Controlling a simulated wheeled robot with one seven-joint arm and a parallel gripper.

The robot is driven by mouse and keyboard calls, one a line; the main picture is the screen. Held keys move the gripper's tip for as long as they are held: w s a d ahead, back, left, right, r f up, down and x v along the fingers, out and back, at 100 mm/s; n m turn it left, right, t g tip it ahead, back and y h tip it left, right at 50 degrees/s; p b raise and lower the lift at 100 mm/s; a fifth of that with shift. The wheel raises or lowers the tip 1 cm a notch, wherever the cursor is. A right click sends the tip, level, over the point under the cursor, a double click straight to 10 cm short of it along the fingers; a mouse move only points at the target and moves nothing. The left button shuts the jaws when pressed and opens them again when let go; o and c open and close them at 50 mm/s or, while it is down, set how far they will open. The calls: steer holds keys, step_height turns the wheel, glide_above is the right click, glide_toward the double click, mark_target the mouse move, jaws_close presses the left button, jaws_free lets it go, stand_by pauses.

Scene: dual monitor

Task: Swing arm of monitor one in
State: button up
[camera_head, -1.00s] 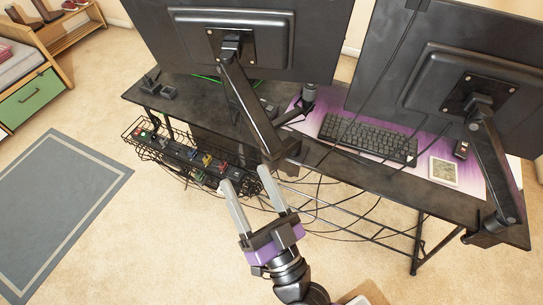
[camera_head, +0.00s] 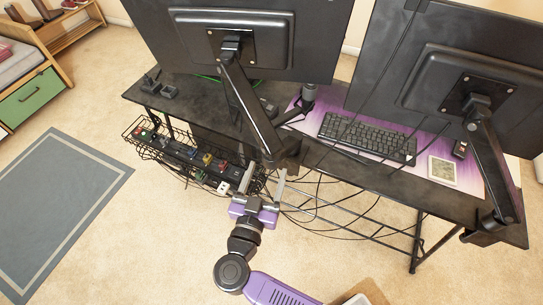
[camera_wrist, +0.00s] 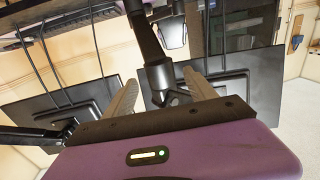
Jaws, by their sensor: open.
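Two black monitors are seen from behind, a left one (camera_head: 310,40) and a right one (camera_head: 470,50), each on a black arm; no label shows which is monitor one. The left monitor's arm (camera_head: 250,100) runs from its back plate down to a joint (camera_head: 284,150) by the desk's near edge. The right monitor's arm (camera_head: 490,160) ends at the desk's right end. My gripper (camera_head: 265,176) is open just below the left arm's joint. In the wrist view, a black arm joint (camera_wrist: 158,76) appears between my fingers (camera_wrist: 160,92); contact cannot be told.
The black desk (camera_head: 340,170) holds a keyboard (camera_head: 368,137) and a small framed item (camera_head: 442,171). A wire basket (camera_head: 160,155) of plugs and several loose cables (camera_head: 330,215) hang close to my gripper. The carpet in front is mostly clear.

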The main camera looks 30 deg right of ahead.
mark_target(269, 166)
steer(key=shift+x, duration=2.7)
steer(key=shift+a, duration=0.15)
jaws_close()
